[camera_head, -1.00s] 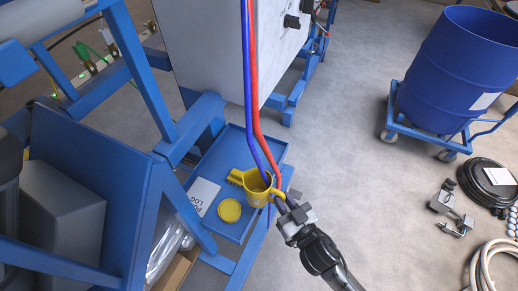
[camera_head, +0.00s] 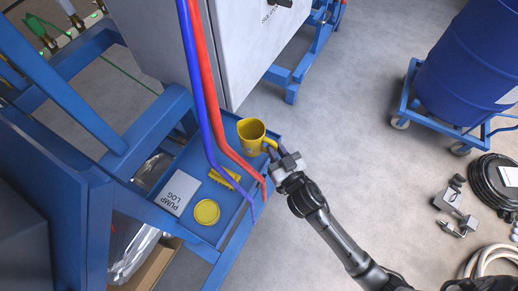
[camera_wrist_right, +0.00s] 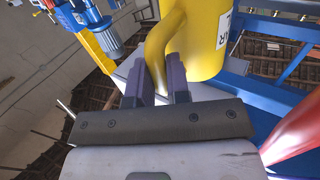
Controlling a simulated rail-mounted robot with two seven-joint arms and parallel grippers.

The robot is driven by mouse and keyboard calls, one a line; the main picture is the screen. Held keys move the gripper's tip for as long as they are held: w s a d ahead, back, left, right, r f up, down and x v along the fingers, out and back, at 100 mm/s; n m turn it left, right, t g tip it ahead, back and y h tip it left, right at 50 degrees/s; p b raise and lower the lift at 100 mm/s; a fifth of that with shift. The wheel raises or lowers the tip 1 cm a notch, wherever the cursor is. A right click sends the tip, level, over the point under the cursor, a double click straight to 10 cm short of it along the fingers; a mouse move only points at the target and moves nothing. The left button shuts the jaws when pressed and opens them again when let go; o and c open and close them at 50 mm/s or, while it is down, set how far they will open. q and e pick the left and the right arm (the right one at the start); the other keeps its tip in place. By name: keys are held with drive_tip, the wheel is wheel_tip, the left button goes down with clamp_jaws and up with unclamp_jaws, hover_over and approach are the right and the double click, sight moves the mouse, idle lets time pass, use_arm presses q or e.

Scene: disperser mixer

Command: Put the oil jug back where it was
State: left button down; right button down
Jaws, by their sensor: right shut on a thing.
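The yellow oil jug (camera_head: 251,134) is at the far right end of the blue tray (camera_head: 231,203), to the right of the hoses. It looks upright, with its open mouth facing up; I cannot tell whether its base touches the tray. My right gripper (camera_head: 274,156) is shut on the jug's handle, coming in from the lower right. In the right wrist view the jug (camera_wrist_right: 207,42) shows close up, with a white label, and the two dark fingers of the right gripper (camera_wrist_right: 159,78) are at its handle. My left gripper is not in view.
A red hose (camera_head: 207,85) and a blue hose (camera_head: 211,120) hang across the tray left of the jug. A yellow brush (camera_head: 226,178), a round yellow lid (camera_head: 206,212) and a pump log (camera_head: 181,190) lie on the tray. A grey cabinet (camera_head: 240,50) stands behind.

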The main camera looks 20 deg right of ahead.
sight(261, 143)
drive_tip(key=w+f, duration=0.1)
drive_tip(key=w, duration=0.1)
drive_tip(key=w+a+f+b, duration=0.1)
drive_tip(key=w, duration=0.1)
drive_tip(key=w+a+f+b, duration=0.1)
drive_tip(key=w, duration=0.1)
drive_tip(key=shift+f, duration=0.2)
wheel_tip(261, 143, down, 4)
drive_tip(key=b, duration=0.2)
drive_tip(key=shift+s+b, duration=0.1)
drive_tip(key=shift+b, duration=0.25)
drive_tip(key=shift+f, duration=0.2)
drive_tip(key=c, duration=1.1)
unclamp_jaws()
drive_tip(key=shift+d, duration=0.1)
